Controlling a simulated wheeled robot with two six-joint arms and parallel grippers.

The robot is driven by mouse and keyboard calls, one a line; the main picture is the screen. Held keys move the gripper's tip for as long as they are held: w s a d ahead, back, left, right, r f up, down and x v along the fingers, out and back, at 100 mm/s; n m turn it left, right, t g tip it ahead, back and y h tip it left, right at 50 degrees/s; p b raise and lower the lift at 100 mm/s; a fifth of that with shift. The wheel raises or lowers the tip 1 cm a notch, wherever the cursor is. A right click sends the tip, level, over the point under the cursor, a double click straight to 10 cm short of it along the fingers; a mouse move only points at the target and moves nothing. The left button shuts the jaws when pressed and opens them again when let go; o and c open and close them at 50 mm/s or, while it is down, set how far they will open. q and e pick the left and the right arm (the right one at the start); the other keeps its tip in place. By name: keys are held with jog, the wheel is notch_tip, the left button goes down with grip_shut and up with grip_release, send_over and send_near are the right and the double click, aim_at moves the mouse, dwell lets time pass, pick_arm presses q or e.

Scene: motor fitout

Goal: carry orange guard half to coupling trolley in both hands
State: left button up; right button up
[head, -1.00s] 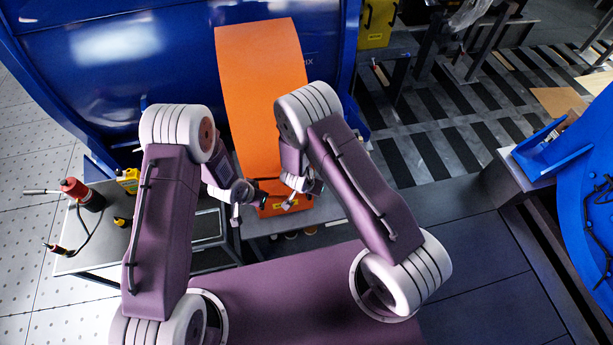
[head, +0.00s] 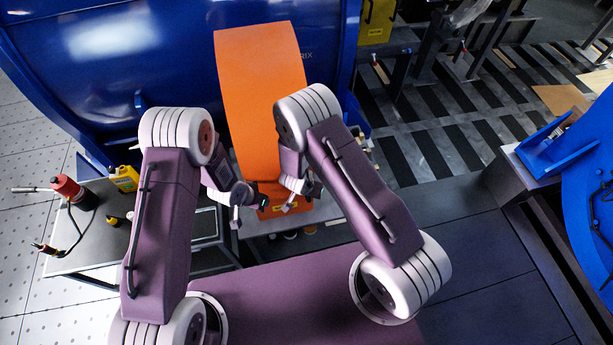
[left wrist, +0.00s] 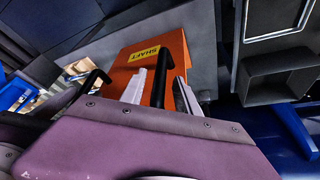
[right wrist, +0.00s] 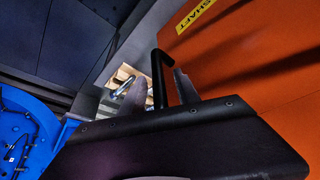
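The orange guard half (head: 262,100) is a tall curved panel in front of the blue machine in the head view. Its near end has a yellow label, which reads SHAFT on the orange surface in the left wrist view (left wrist: 178,60) and right wrist view (right wrist: 225,55). My left gripper (head: 250,208) and right gripper (head: 298,200) are at that near end. In the left wrist view, a black handle (left wrist: 158,82) stands between my left gripper's spread fingers. In the right wrist view, another black handle (right wrist: 158,80) stands between my right gripper's spread fingers. Gaps show beside both handles.
A grey table (head: 90,242) at left holds a red can (head: 70,190), a yellow bottle (head: 125,178) and a cable. The large blue machine (head: 100,60) stands behind. A blue bracketed piece (head: 560,155) is at right. Dark floor (head: 470,260) is open at right.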

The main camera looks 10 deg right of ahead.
pick_arm(q)
jog(key=shift+r, duration=0.1)
pick_arm(e)
jog(key=shift+s, duration=0.1)
pick_arm(q)
jog(key=v, duration=1.2)
pick_arm(e)
jog(key=v, duration=1.2)
